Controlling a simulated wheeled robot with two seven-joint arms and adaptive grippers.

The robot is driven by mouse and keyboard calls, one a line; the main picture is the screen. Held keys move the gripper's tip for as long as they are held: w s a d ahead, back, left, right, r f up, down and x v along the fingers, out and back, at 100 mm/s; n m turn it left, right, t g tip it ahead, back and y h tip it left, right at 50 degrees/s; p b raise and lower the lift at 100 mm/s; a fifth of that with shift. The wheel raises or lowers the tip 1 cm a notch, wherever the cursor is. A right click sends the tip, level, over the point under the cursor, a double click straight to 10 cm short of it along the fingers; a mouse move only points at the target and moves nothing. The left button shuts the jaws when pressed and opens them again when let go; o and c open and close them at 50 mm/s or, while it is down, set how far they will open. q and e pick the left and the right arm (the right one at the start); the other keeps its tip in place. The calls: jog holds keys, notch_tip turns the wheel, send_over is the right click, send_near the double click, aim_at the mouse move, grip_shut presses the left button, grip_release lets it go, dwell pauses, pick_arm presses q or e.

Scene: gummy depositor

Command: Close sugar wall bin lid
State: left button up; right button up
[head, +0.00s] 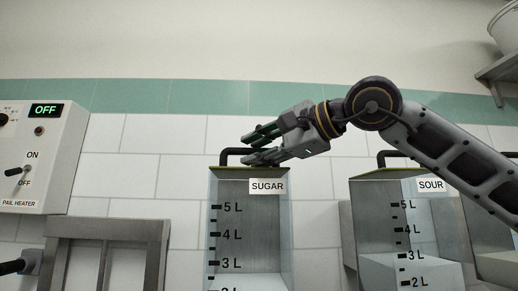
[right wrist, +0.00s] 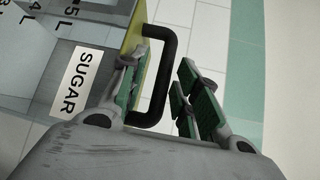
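The sugar wall bin (head: 245,215) is a clear-fronted box labelled SUGAR with a litre scale. Its thin yellowish lid (head: 222,167) lies about flat across the top, with a black bar handle (head: 226,153) standing up from it. The lid (right wrist: 133,32) and handle (right wrist: 168,50) also show in the right wrist view. My right gripper (head: 250,148) is at the top of the bin, coming from the right. Its green-padded fingers are apart, one on each side of the handle; whether they touch it is unclear.
The sour bin (head: 372,220) stands to the right, with its own lid and handle. A pail heater panel (head: 40,150) reading OFF is on the left wall. A grey metal frame (head: 105,228) is below it. A shelf (head: 500,68) with a white container is at the upper right.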

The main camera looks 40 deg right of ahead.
pick_arm(q)
jog(key=shift+s, duration=0.1)
pick_arm(e)
jog(key=shift+s+r, duration=0.1)
jog(key=s+d+r, duration=0.1)
jog(key=s, duration=1)
jog(key=shift+s+d+r, duration=0.25)
jog(key=shift+s+d, duration=0.05)
jog(key=shift+d, duration=0.1)
dwell(0.6)
